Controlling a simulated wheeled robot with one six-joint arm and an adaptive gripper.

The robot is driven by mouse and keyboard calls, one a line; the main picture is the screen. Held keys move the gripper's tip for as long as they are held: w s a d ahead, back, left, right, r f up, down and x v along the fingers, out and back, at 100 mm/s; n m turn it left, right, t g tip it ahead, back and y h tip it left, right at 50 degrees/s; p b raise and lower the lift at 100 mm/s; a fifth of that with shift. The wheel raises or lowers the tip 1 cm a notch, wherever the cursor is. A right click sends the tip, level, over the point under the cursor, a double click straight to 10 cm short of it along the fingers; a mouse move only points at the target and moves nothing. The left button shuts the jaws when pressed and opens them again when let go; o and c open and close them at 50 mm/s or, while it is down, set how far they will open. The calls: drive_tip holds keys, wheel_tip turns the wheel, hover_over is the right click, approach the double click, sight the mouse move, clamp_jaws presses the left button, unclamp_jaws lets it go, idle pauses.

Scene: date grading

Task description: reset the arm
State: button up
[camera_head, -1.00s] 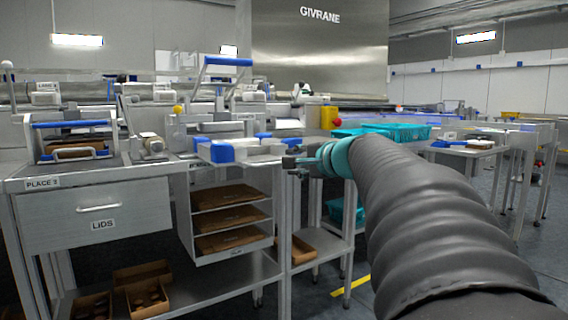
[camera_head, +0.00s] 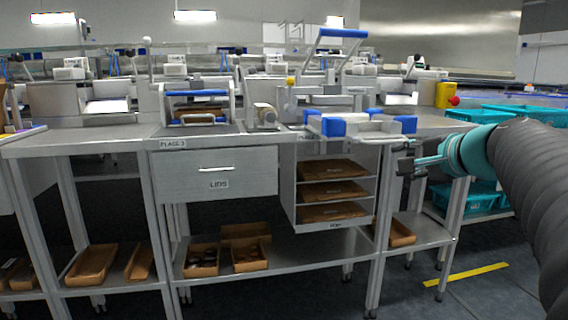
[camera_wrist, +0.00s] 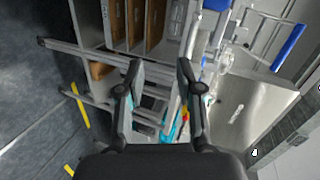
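My gripper (camera_wrist: 157,90) shows in the wrist view with its two dark fingers apart and nothing between them. In the head view, my gripper (camera_head: 408,162) is at the end of my arm on the right, in front of the workbench, and looks small there. My arm has a teal wrist part and a dark grey ribbed sleeve. The gripper appears clear of the bench; the exact gap cannot be told.
A steel workbench (camera_head: 110,140) spans the view, with a drawer (camera_head: 235,183) marked LIDS and shelves of brown cartons (camera_head: 332,190). Open boxes (camera_head: 249,257) stand on the lower shelf. Teal crates (camera_head: 480,198) are at the right. The floor in front has a yellow strip (camera_head: 466,274).

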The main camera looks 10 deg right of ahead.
drive_tip(key=s+a+f+n+g+p, duration=0.5)
drive_tip(key=s+a+f, duration=0.35)
drive_tip(key=a, duration=0.35)
drive_tip(key=s+a+f+n+g+h+p, duration=0.2)
drive_tip(key=s+f+n, duration=0.7)
drive_tip(key=s, duration=0.5)
drive_tip(key=shift+a+f+n+g+p, duration=0.25)
drive_tip(key=shift+f+n+g+p, duration=0.1)
drive_tip(key=shift+f+g, duration=0.35)
